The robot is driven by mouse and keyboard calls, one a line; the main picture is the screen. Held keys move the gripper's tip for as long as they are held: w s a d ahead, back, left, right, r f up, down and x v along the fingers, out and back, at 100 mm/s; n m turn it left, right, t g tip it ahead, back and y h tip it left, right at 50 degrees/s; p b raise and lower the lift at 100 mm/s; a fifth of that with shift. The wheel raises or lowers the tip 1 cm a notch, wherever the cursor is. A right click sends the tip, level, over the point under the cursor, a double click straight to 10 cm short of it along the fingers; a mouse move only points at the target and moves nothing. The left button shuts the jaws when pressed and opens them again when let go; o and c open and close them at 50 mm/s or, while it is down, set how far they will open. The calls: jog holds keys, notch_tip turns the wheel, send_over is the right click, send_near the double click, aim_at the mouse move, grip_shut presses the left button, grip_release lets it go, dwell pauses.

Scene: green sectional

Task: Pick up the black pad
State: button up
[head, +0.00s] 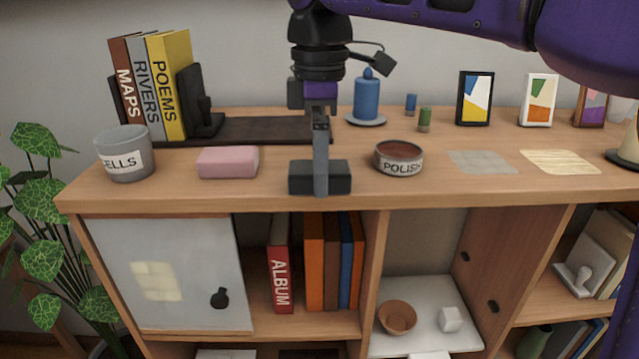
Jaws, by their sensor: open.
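The black pad (339,179) is a small dark block on the wooden cabinet top, close to its front edge. My gripper (320,178) points straight down at it from above. One grey finger crosses the middle of the pad's front face, with dark pad showing on both sides of it. The other finger is hidden, probably behind the pad. The jaws are open; I cannot tell whether the near finger touches the pad.
A pink block (228,162) lies left of the pad, and a POLISH tin (398,164) stands right. Behind are a dark flat tray (262,131) and a blue candle (367,98) on a dish. A grey CELLS cup (124,158) stands farther left.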

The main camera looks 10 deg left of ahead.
jog(key=shift+f, duration=0.5)
jog(key=c, duration=1.4)
notch_tip(320, 180, up, 10)
jog(key=p, duration=0.3)
jog(key=shift+s, duration=0.1)
